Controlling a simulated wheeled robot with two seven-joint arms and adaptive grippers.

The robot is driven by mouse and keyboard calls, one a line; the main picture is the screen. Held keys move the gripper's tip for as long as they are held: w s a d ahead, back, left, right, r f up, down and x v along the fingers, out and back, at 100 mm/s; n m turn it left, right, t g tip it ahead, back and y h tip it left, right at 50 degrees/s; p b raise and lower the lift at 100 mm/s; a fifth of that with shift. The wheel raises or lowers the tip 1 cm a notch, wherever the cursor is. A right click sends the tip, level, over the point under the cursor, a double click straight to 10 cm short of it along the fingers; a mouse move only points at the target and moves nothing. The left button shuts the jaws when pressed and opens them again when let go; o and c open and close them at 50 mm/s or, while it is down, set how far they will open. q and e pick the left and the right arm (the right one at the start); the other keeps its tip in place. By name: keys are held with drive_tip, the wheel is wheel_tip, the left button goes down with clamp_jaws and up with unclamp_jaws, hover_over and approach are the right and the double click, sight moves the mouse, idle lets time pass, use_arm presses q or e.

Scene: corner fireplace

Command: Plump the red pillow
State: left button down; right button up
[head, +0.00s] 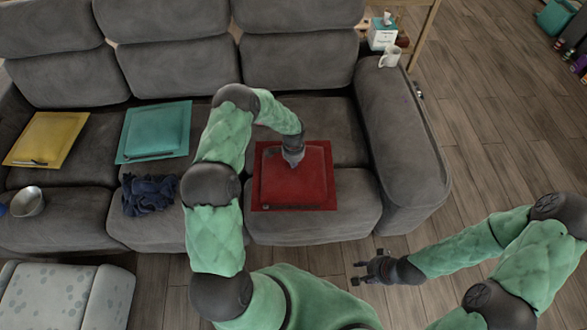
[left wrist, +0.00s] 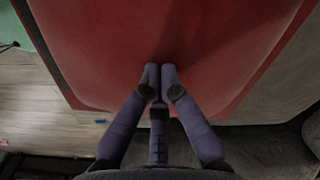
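The red pillow (head: 308,180) lies flat on the right seat of the grey sofa, with a thin border around its raised middle. My left gripper (head: 292,160) is over the pillow's upper middle, pointing down and at or very near its surface. In the left wrist view its fingertips (left wrist: 160,76) meet in front of the red pillow (left wrist: 215,40), with nothing seen between them. Whether they press into the cloth I cannot tell. My right gripper (head: 355,273) is open and empty, over the floor in front of the sofa.
A teal pillow (head: 155,130), a yellow pillow (head: 47,138), a dark blue cloth (head: 148,194) and a metal bowl (head: 27,202) are on the sofa to the left. A white mug (head: 390,57) and tissue box (head: 382,37) stand behind the right armrest (head: 400,140).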

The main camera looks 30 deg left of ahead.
sight(302, 168)
use_arm(q)
drive_tip(key=shift+w+d+r+p, duration=0.25)
drive_tip(key=shift+w+d+r, duration=0.15)
drive_tip(key=shift+d+r, duration=0.4)
drive_tip(key=shift+w+d+r+p, duration=0.2)
drive_tip(key=shift+w+d+r, duration=0.2)
drive_tip(key=shift+d+r, duration=0.4)
drive_tip(key=shift+f+b, duration=1.3)
drive_tip(key=shift+f, duration=0.35)
drive_tip(key=shift+r, duration=0.1)
drive_tip(key=shift+r+p, duration=0.9)
drive_tip(key=shift+r, duration=0.7)
